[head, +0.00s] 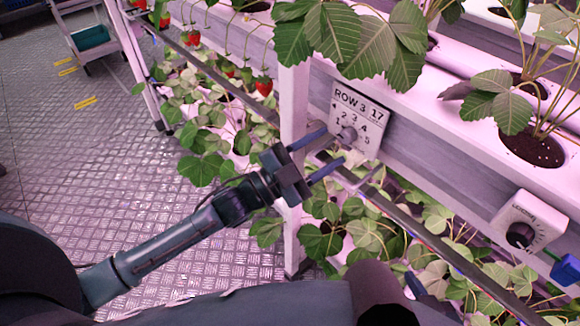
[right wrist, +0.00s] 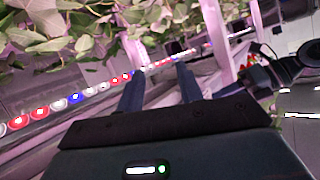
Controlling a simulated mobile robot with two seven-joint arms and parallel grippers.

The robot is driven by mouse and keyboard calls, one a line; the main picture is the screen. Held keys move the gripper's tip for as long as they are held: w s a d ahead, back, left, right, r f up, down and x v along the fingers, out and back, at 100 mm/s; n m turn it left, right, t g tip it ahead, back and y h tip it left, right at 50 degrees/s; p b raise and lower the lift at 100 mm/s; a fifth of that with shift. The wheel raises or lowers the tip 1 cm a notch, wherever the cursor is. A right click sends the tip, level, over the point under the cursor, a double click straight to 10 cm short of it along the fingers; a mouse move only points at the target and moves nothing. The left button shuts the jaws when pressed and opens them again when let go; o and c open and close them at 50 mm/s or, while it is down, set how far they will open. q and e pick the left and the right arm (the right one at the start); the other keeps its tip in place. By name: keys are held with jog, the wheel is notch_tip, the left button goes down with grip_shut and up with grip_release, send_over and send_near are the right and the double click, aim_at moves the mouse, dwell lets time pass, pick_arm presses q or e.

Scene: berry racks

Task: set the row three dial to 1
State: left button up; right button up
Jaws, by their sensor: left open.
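The row three dial is a small grey knob (head: 347,134) on a white plate (head: 366,112) marked "ROW 3 17", with the numbers 1 to 5 around the knob. The plate is on the front of the white rack trough. The knob's pointer is too small to read. My left gripper (head: 334,146) is open in the head view, its two fingertips just in front of the knob, one on each side; I cannot tell whether they touch it. My right gripper (right wrist: 157,72) shows in the right wrist view with its fingers apart and nothing between them.
Another white box with a black knob (head: 520,235) is on the trough at the right, beside a blue fitting (head: 566,268). A white rack post (head: 293,130) stands close to my left gripper. Strawberry plants (head: 350,40) hang above and below.

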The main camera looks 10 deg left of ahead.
pick_arm(q)
jog(key=v, duration=1)
jog(key=shift+b, duration=0.3)
pick_arm(e)
jog(key=shift+s+d+r, duration=0.1)
jog(key=shift+d+r, duration=0.1)
jog(key=shift+r, duration=0.05)
pick_arm(q)
jog(key=shift+s+a, duration=0.1)
pick_arm(e)
jog(key=shift+f, duration=0.1)
